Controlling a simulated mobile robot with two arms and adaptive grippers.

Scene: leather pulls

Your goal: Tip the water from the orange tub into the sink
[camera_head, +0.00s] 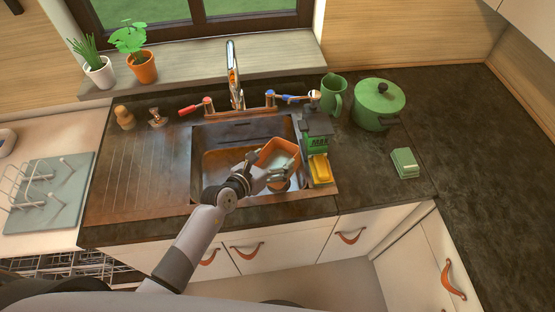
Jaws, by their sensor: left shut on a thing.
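The orange tub (275,147) is over the right part of the sink (221,134), tilted. My right gripper is not in view.
The tap (234,75) stands behind the sink. A dark green caddy (318,137) with a yellow sponge (321,169) stands close right of the tub. A green jug (333,95) and green pot (378,104) are farther right. The right counter is mostly clear.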

